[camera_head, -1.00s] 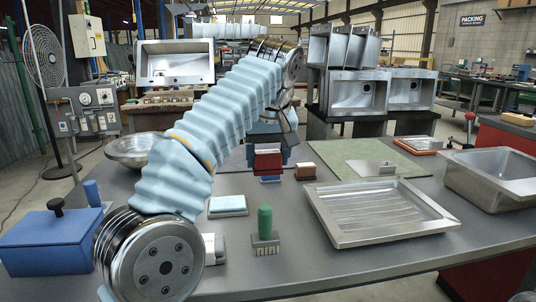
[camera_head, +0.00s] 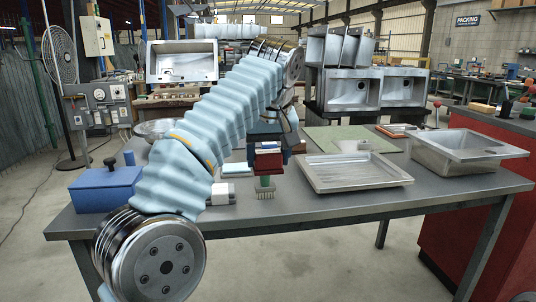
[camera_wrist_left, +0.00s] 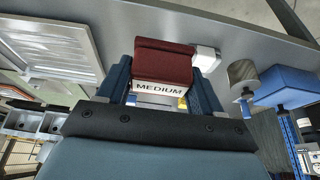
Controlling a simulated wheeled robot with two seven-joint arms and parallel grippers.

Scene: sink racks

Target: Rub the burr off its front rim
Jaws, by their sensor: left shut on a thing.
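My left gripper (camera_head: 268,146) is shut on a dark red block (camera_head: 268,162), held above the table. In the left wrist view the block (camera_wrist_left: 163,53) sits between two blue fingers and bears the label "MEDIUM". A shallow ribbed metal tray (camera_head: 352,172) lies on the table to the right of the gripper. A deeper steel basin (camera_head: 460,153) stands further right. The block is apart from both in the head view. I cannot make out a burr on either front rim. My right gripper is not in view.
A brush (camera_head: 265,193) stands below the held block, its green handle partly hidden. A blue box (camera_head: 103,190) stands at the left. A green mat (camera_head: 325,138) lies behind the tray. The grey table's front strip (camera_head: 330,214) is bare. A red cabinet (camera_head: 480,195) flanks the right.

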